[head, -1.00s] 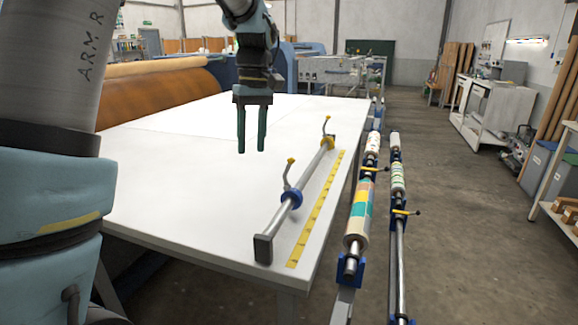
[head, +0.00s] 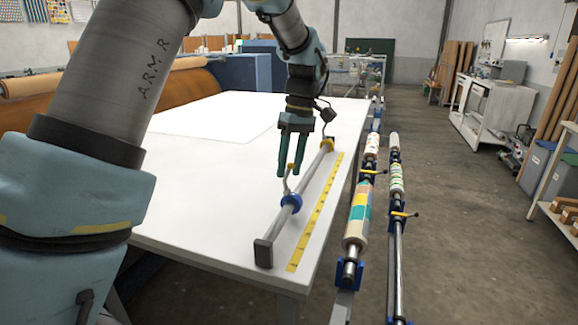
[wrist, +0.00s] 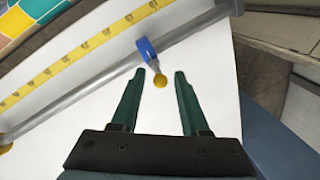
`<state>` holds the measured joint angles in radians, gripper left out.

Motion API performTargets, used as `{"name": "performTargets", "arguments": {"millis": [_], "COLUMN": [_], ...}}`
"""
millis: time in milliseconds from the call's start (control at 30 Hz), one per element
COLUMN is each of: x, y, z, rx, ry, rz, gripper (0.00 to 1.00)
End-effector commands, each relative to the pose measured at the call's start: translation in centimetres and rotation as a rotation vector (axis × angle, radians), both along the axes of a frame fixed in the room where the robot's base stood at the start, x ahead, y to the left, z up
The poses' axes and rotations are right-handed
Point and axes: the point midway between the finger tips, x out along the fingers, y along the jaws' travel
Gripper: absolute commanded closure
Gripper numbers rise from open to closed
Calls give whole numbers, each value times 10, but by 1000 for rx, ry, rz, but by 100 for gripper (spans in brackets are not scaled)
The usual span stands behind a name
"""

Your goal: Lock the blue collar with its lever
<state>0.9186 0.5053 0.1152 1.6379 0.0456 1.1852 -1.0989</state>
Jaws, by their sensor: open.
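The blue collar (head: 291,202) sits around a grey bar (head: 309,172) on the white table, toward the bar's near end. Its short grey lever stands up from the collar and ends in a yellow knob (head: 291,167). In the wrist view the blue collar (wrist: 148,50) is just beyond the fingertips. The yellow knob (wrist: 160,81) appears between the two green fingers there. My gripper (head: 290,174) is open and points down over the lever; the wrist view shows both fingers (wrist: 160,73) apart. I cannot tell whether the fingers touch the knob.
A dark end block (head: 263,253) ends the bar nearby. A yellow measuring strip (head: 318,210) lies to its right. Two patterned rollers (head: 358,208) stand beyond the table's right edge.

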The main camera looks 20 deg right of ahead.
Motion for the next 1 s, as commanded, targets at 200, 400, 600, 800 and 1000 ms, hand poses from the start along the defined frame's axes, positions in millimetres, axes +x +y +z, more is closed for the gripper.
{"name": "performTargets", "arguments": {"millis": [200,400,600,800,1000], "x": [-1,-1,-1,-1,-1], "y": [3,3,3,3,3], "z": [-12,-12,-12,-12,-12], "rx": [0,-1,-1,-1,-1], "ry": [0,0,0,0,0], "rz": [0,0,0,0,0], "gripper": [55,55,73,95,100]}}
